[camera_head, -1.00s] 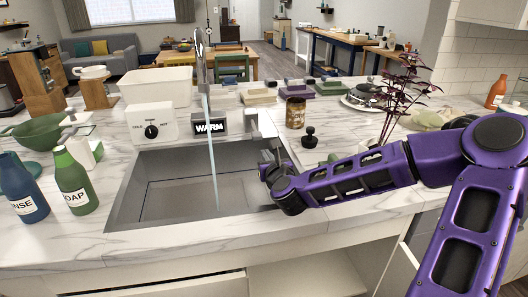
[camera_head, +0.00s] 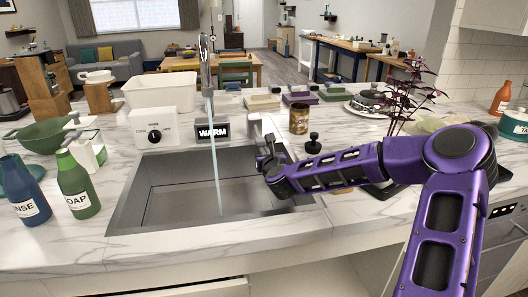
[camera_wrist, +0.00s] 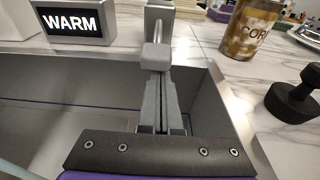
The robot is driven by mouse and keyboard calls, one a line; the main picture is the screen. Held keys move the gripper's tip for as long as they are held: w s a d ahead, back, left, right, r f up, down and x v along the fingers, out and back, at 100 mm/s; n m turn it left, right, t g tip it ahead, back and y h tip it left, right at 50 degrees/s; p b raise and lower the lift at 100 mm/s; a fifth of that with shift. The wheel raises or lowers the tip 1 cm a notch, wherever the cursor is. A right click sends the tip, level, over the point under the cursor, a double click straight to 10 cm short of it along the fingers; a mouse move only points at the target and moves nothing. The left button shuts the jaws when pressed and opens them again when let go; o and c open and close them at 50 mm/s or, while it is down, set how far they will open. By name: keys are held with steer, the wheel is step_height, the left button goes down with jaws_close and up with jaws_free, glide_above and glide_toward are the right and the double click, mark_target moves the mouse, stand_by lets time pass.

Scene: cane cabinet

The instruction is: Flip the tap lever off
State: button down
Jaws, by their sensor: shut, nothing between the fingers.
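The tap spout (camera_head: 205,62) rises behind the sink, and a water stream (camera_head: 215,150) falls from it into the basin. The tap lever is a grey post with a short rod and a blocky handle (camera_wrist: 156,57); it stands at the sink's back right, right of the WARM sign, and also shows in the head view (camera_head: 255,127). My gripper (camera_wrist: 160,118) is shut and empty, over the sink's right side. Its fingertips are close below the lever handle in the wrist view; I cannot tell whether they touch it.
The WARM display (camera_head: 212,131) and a cold-hot dial box (camera_head: 154,128) stand behind the sink (camera_head: 128,205). A CORN can (camera_wrist: 250,30) and a black knobbed object (camera_wrist: 293,92) stand right of the lever.

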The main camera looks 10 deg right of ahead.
mark_target(263, 141)
steer(key=shift+r, duration=0.15)
step_height(263, 141, up, 2)
steer(key=g+p, duration=0.1)
steer(key=p, duration=0.3)
steer(key=shift+s+p, duration=0.15)
steer(key=shift+p, duration=0.2)
steer(key=r+g+p, duration=0.1)
steer(key=p, duration=0.2)
steer(key=shift+s+r+g, duration=0.1)
steer(key=shift+r+g, duration=0.05)
steer(key=shift+g, duration=0.25)
steer(key=shift+w+r+p, duration=0.15)
steer(key=shift+r, duration=0.75)
steer(key=shift+w+r+p, duration=0.15)
steer(key=shift+r, duration=0.7)
